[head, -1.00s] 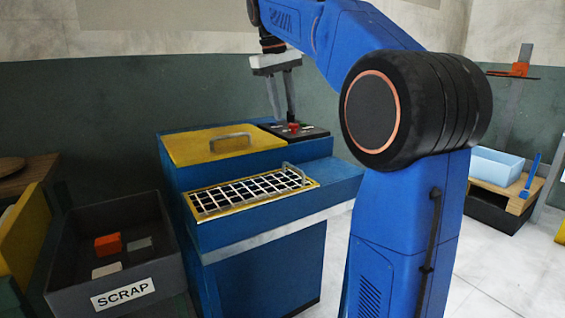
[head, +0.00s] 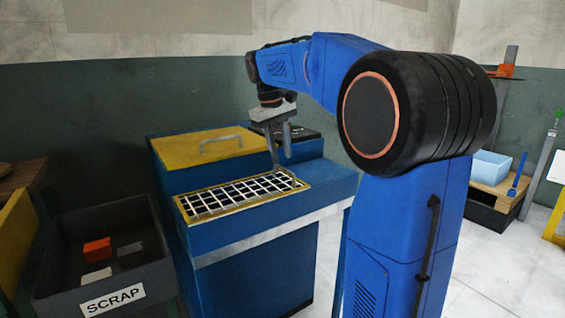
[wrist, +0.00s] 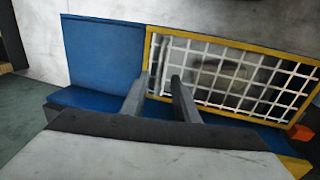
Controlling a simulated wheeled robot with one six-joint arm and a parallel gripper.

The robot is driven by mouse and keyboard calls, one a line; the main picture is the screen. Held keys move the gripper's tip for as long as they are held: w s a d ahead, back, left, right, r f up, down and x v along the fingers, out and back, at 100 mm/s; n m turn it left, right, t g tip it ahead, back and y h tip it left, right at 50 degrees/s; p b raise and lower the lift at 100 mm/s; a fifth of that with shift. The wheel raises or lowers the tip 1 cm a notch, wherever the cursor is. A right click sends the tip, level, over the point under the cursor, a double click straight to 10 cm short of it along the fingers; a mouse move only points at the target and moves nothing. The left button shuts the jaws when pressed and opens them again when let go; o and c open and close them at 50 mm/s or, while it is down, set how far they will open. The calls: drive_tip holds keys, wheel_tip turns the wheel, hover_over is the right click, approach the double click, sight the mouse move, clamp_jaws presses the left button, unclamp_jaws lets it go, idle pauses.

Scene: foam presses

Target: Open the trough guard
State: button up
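The trough guard (head: 242,196) is a white grid in a yellow frame, lying flat and closed over the trough on the front of the blue press (head: 250,245). It also shows in the wrist view (wrist: 236,75), with something dim beneath the grid. A small grey handle (head: 292,179) is at the guard's right end in the head view. My gripper (head: 281,162) is right above that end, fingers pointing down. In the wrist view my gripper (wrist: 160,77) has its two fingers apart, over the guard's end.
A yellow lid (head: 180,151) with a grey handle covers the back of the press. A dark scrap bin (head: 60,295) with several small blocks stands at the left. A light blue tub (head: 490,166) sits on a wooden stand at the right.

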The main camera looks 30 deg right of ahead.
sight(283, 182)
drive_tip(key=shift+d+f, duration=0.2)
drive_tip(key=shift+f, duration=0.75)
drive_tip(key=shift+d+f, duration=0.15)
drive_tip(key=shift+f, duration=0.75)
clamp_jaws()
